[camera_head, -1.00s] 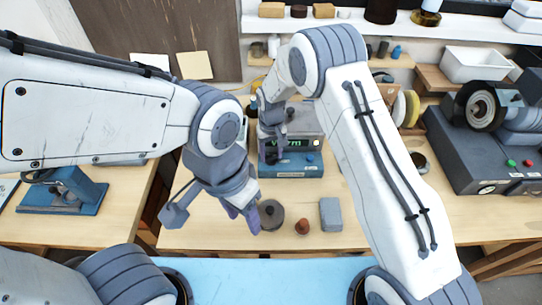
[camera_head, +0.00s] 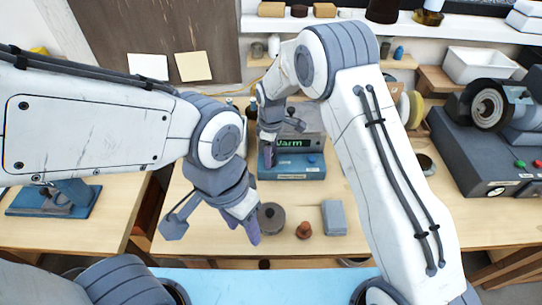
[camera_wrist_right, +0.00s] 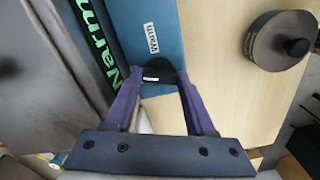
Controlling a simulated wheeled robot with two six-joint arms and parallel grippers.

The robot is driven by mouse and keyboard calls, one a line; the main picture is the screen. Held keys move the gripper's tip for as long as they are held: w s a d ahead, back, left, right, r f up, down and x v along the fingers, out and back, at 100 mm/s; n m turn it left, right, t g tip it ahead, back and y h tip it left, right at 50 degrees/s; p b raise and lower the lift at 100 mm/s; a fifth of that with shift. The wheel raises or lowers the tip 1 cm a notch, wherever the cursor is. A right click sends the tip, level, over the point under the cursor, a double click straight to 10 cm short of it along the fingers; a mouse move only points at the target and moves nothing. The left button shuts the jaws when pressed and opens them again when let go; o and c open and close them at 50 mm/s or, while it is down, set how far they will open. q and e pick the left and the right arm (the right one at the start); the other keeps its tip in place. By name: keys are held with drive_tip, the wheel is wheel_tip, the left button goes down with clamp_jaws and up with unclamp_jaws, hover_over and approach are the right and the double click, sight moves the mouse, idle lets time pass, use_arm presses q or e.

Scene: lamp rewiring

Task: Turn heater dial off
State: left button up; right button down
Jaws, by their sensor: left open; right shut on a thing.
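The heater is a grey box on a blue base (camera_head: 300,172), with a display (camera_head: 293,143) reading "Warm" in green. In the right wrist view a black dial (camera_wrist_right: 163,75) sits on the heater's blue front (camera_wrist_right: 150,30), beside a small "Warm" label. My right gripper (camera_head: 269,160) is at the left of the blue front. In its wrist view its purple fingers (camera_wrist_right: 160,88) are shut on the dial's sides. In the head view the gripper hides the dial. My left gripper (camera_head: 242,226) is open and empty, low over the bench in front of the heater.
A round dark lidded piece with a knob (camera_head: 271,215), a small brown knob-like piece (camera_head: 304,230) and a grey block (camera_head: 334,217) stand on the bench (camera_head: 215,245) in front of the heater. A grey machine (camera_head: 480,150) stands at right.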

drive_tip(key=shift+n+b, duration=0.35)
drive_tip(key=shift+n, duration=1.45)
drive_tip(key=shift+w+r, duration=0.1)
drive_tip(key=shift+c, duration=1.2)
unclamp_jaws()
